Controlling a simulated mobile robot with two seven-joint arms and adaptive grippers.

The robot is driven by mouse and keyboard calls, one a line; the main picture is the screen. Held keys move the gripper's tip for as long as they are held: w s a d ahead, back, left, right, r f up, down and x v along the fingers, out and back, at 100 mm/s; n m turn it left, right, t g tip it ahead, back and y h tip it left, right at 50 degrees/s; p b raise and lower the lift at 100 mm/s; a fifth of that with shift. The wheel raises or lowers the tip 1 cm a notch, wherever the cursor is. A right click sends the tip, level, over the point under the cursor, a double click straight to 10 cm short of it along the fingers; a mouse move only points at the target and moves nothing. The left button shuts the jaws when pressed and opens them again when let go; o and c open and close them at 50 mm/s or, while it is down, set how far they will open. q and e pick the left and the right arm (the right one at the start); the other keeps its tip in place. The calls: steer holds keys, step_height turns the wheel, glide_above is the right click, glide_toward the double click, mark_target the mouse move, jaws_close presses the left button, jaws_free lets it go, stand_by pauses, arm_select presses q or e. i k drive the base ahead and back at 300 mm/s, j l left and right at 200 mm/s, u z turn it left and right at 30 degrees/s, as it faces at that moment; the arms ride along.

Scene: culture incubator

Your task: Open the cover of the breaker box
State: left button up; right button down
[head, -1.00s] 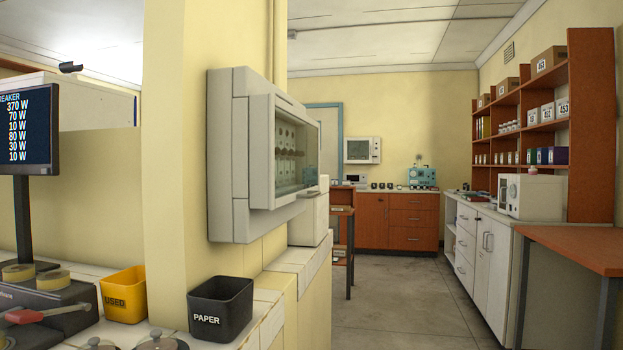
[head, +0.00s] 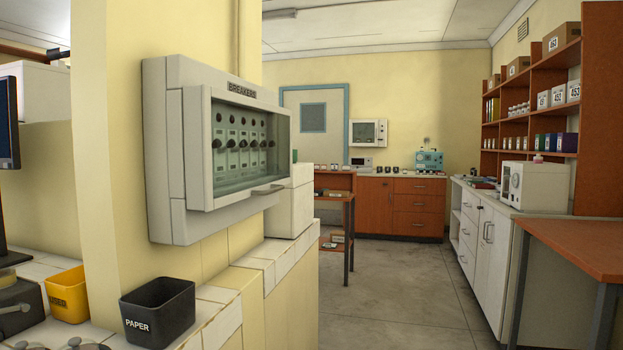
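The breaker box (head: 163,155) is a pale grey cabinet mounted on the yellow wall at the left of the head view, labelled BREAKERS. Its cover (head: 196,150) is shut, a framed front with a clear window. Several breakers with dark knobs (head: 240,144) show behind the window in a row. A handle (head: 268,190) sticks out at the lower right of the cover. Neither of my grippers is in view.
A black PAPER bin (head: 158,312) and a yellow bin (head: 68,296) stand on the tiled ledge below the box. White blocks (head: 290,205) stand just right of it. Open floor (head: 400,290) lies to the right, before a wooden table (head: 575,245).

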mark_target(197, 130)
steer(key=i+l+z, duration=0.1)
steer(key=i+l, duration=0.2)
steer(key=i, duration=0.2)
steer(key=i+l+z, duration=0.15)
steer(key=i, duration=0.35)
steer(key=l, duration=0.1)
